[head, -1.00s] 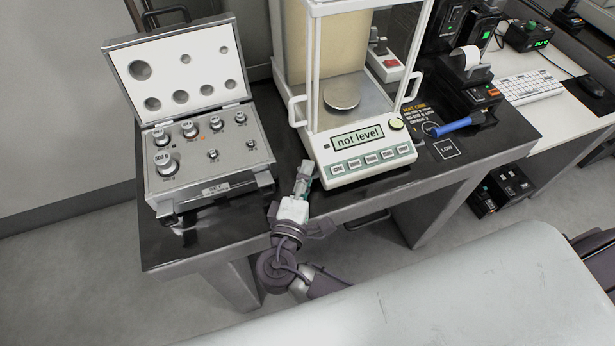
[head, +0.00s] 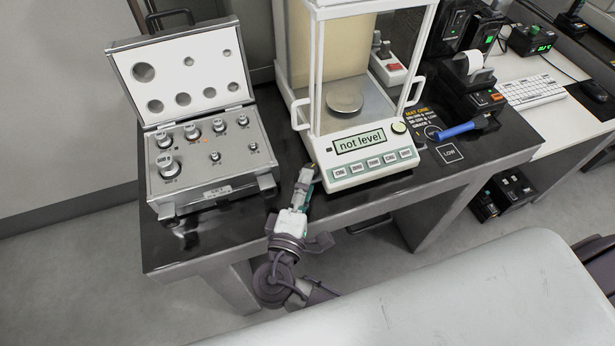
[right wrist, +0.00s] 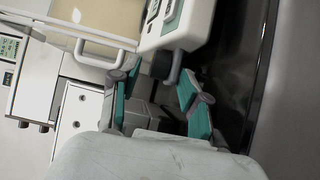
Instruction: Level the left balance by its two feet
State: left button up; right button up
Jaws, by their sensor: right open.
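The left balance (head: 365,165) is a white analytical balance with a glass draft shield and a round pan (head: 343,98). Its display (head: 360,140) reads "not level". A round yellow-green spot (head: 399,127), perhaps its level bubble, shows beside the display. My right gripper (head: 308,172) is at the balance's front left corner. In the right wrist view my right gripper (right wrist: 160,75) is open, its teal-padded fingers on either side of a dark round foot (right wrist: 161,65) under the balance's corner. I cannot tell whether they touch it. The other foot is hidden. My left gripper is out of view.
An open case of weights (head: 210,165) stands left of the balance on the dark table (head: 160,245). A blue pen-like object (head: 453,131) and a printer (head: 475,85) are to the right. A keyboard (head: 530,90) lies on the white table beyond.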

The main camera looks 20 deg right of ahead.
jog(key=v, duration=1)
jog(key=shift+d+f, duration=0.1)
